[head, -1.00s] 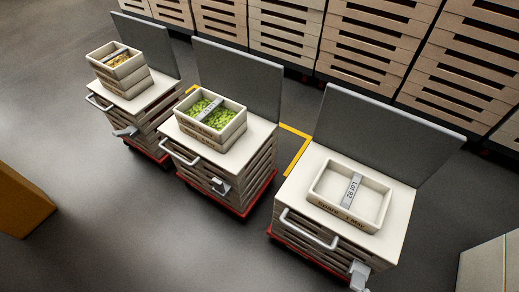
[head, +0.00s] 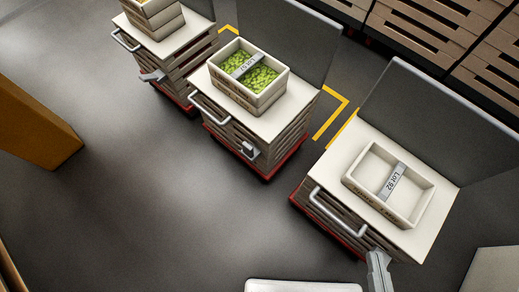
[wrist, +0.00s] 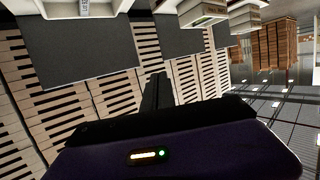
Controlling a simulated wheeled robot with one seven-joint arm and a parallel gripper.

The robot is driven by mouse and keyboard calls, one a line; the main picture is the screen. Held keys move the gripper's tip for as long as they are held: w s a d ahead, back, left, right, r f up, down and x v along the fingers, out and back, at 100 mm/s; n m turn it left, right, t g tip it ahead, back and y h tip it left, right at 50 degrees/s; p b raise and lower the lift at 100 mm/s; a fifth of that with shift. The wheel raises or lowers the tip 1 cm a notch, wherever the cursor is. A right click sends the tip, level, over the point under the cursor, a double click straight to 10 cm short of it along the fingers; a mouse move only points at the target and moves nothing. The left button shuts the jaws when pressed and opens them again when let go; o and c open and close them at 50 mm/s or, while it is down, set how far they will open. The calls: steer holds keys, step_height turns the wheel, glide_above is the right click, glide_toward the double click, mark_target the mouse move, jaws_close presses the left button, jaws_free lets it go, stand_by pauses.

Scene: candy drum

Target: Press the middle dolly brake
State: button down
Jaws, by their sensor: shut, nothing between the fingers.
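The middle dolly (head: 218,130) stands in the upper middle of the head view, with a pale top, a front handle and a red base. Its brake, a light grey lever (head: 247,150), sticks out from the front, below the handle. A crate of green candies (head: 262,75) labelled Lot 67 sits on top. My gripper (wrist: 158,92) shows in the wrist view as dark fingers, shut and empty. It is not seen in the head view, and nothing shows it touching the brake.
The left dolly (head: 185,42) and right dolly (head: 420,240) have similar levers, the left lever (head: 152,76) and right lever (head: 378,270). A brown block (head: 35,125) stands at left. Slatted crates (head: 420,35) line the back. The floor before the dollies looks clear.

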steer(key=w+f+m+b, duration=0.25)
steer(key=f+b, duration=0.45)
steer(key=f, duration=0.4)
steer(key=w+f+m+b, duration=0.1)
steer(key=w+f+b, duration=0.2)
steer(key=f+b, duration=0.65)
steer(key=m+y+b, duration=0.8)
steer(key=y+b, duration=0.2)
steer(key=b, duration=0.7)
glide_toward(248, 150)
steer(key=d+f, duration=0.1)
steer(key=d, duration=0.3)
steer(key=x, duration=1)
